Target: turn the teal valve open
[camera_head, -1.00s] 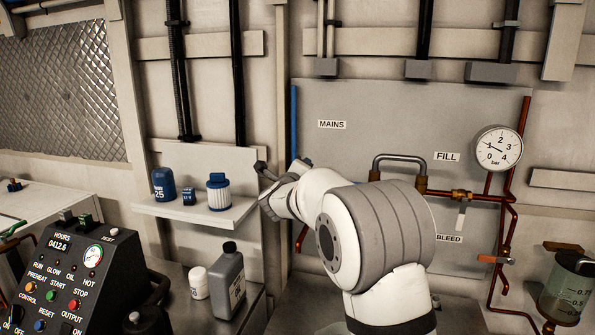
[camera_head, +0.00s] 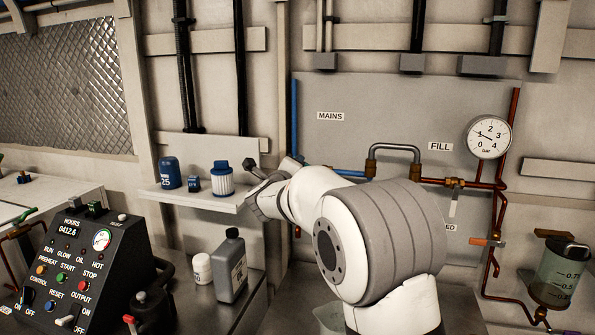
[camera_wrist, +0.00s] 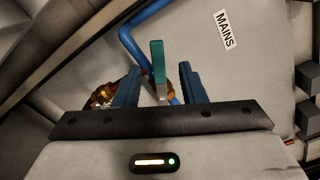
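The teal valve handle (camera_wrist: 158,62) shows in the wrist view, a flat upright lever on a brass body with blue pipe around it. My gripper (camera_wrist: 158,80) is open, with its two blue-grey fingers apart, one on each side of the handle in the picture. I see gaps on both sides, and I cannot tell how deep the handle sits between the fingers. In the head view my gripper (camera_head: 256,180) is left of my arm, in front of the panel's left edge, and my arm mostly hides the teal valve.
The MAINS label (camera_head: 330,116) is on the grey panel (camera_head: 380,105). A shelf (camera_head: 185,199) with blue filters is close to the left of my gripper. A grey bottle (camera_head: 231,268) stands below. Copper pipes and a gauge (camera_head: 488,137) are at the right.

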